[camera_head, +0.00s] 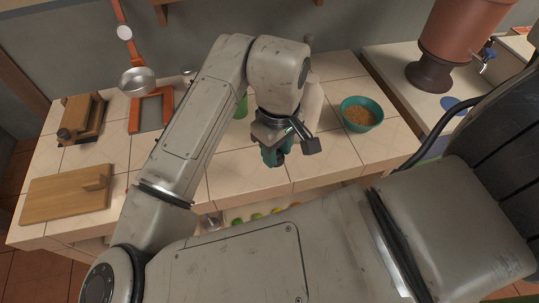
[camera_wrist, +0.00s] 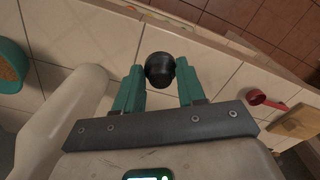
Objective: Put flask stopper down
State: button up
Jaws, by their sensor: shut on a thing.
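My gripper (camera_head: 273,155) hangs over the tiled counter near its front edge, with teal fingers pointing down. In the wrist view its two fingers (camera_wrist: 160,85) are shut on a dark, rounded flask stopper (camera_wrist: 160,68), which sits between the fingertips. Pale counter tiles and the counter's front edge lie below it in that view. In the head view the stopper cannot be made out clearly. A pale bottle-like body (camera_head: 314,98) stands just behind and right of the gripper, partly hidden by my wrist; a pale rounded shape (camera_wrist: 55,125) also shows at the left in the wrist view.
A teal bowl of grain (camera_head: 377,108) stands right of the gripper. A wooden board (camera_head: 60,200) lies at the counter's left end, with a wooden block (camera_head: 82,118) and an orange-framed slate (camera_head: 150,112) behind it.

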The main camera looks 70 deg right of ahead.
jog(key=w+f, duration=0.1)
jog(key=d+f, duration=0.1)
jog(key=f, duration=0.1)
jog(key=w+d+f, duration=0.1)
jog(key=shift+w+d+f, duration=0.15)
jog(key=shift+w+f, duration=0.05)
jog(key=shift+w, duration=0.1)
jog(key=shift+w+d+f, duration=0.15)
jog(key=shift+f, duration=1.55)
jog(key=shift+f, duration=0.2)
jog(key=o, duration=1)
jog(key=shift+r, duration=0.1)
notch_tip(320, 180, up, 12)
jog(key=shift+r+p, duration=0.15)
jog(key=shift+p, duration=0.15)
